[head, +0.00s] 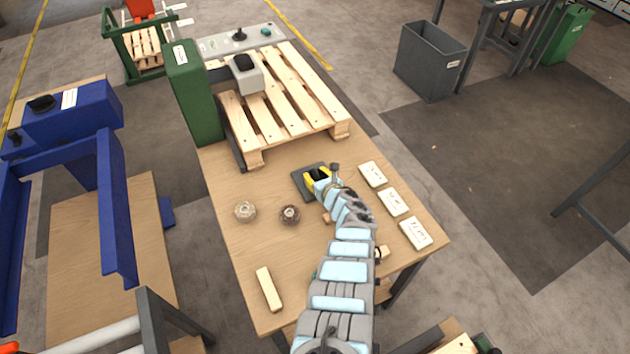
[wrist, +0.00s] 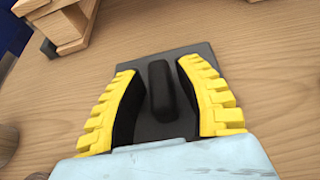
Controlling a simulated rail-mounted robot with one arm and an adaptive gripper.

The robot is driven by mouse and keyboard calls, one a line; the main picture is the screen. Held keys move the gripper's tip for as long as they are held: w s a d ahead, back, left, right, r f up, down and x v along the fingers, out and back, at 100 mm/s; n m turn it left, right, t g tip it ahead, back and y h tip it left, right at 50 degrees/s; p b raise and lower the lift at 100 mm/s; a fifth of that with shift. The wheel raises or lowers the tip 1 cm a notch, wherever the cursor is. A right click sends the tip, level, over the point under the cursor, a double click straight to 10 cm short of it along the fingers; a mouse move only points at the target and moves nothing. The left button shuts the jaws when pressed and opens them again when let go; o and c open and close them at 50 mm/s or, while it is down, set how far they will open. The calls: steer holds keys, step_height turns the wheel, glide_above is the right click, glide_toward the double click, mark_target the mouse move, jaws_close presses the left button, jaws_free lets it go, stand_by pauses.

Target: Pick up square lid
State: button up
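The square lid (head: 303,184) is a dark grey flat plate lying on the wooden table, below the pallet in the head view. In the wrist view the lid (wrist: 200,51) has a black upright handle (wrist: 160,90) at its middle. My gripper (head: 318,177) is over the lid. In the wrist view its yellow fingers (wrist: 160,72) are spread on both sides of the handle, with a gap showing on each side. The fingers hold nothing. My gripper hides the near part of the lid.
A wooden pallet (head: 290,95) stands behind the lid, beside a green post (head: 192,92). Two small round pieces (head: 245,211) (head: 289,214) lie to the left. Several white labelled blocks (head: 394,202) lie to the right. A wooden bar (head: 269,289) lies at the front left.

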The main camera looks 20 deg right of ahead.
jaws_close()
steer(key=shift+r, duration=0.15)
